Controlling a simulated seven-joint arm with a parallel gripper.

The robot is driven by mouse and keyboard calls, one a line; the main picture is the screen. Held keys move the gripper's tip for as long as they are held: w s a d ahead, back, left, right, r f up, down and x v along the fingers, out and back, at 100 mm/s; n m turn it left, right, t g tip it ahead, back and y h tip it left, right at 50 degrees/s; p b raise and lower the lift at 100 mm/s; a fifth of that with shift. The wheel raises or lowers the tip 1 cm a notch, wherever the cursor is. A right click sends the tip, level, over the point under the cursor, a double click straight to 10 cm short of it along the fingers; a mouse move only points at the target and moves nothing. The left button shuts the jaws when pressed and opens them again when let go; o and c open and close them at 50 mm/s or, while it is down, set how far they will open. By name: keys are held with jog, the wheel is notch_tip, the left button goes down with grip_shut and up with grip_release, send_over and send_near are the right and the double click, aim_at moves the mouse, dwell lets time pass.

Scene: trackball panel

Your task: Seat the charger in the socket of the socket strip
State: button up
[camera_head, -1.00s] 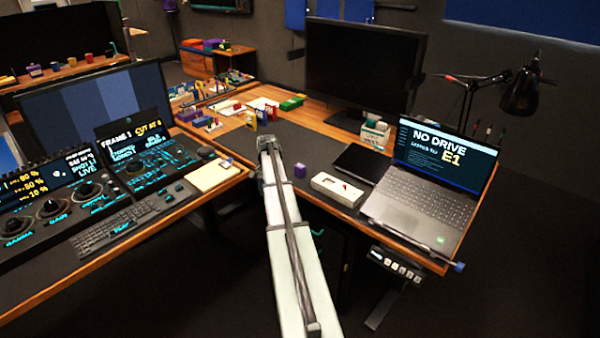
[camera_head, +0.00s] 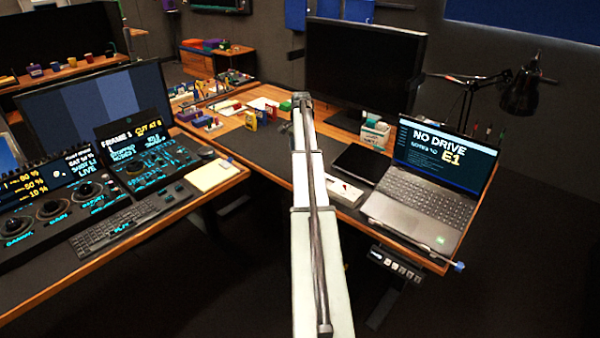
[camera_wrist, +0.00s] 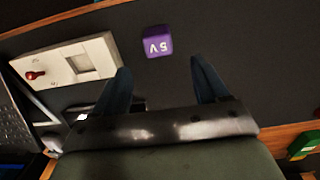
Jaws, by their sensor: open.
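The charger (camera_wrist: 157,41) is a small purple block marked "5V". In the wrist view it sits on the dark mat just beyond my fingertips; in the head view my arm hides it. The socket strip (camera_wrist: 52,64) is a flat white block left of the charger in the wrist view, with a square recess and a red knob or switch. In the head view part of it (camera_head: 346,191) shows right of my arm. My gripper (camera_wrist: 159,66) is open and empty, with the charger ahead of the gap between its two fingers, apart from them.
A black tablet (camera_head: 360,164) and an open laptop (camera_head: 425,195) lie right of the strip. A large monitor (camera_head: 362,70) stands behind. Small coloured items, including a green box (camera_head: 286,105), stand at the back of the desk. The mat around the charger is clear.

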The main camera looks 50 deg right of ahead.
notch_tip(320, 180, down, 4)
jog(key=shift+f, duration=0.2)
jog(key=shift+s+a+f, duration=0.1)
jog(key=shift+a+f, duration=0.1)
jog(key=shift+f, duration=1.1)
jog(key=shift+a+f, duration=0.15)
jog(key=shift+f, duration=1.15)
jog(key=c, duration=1.1)
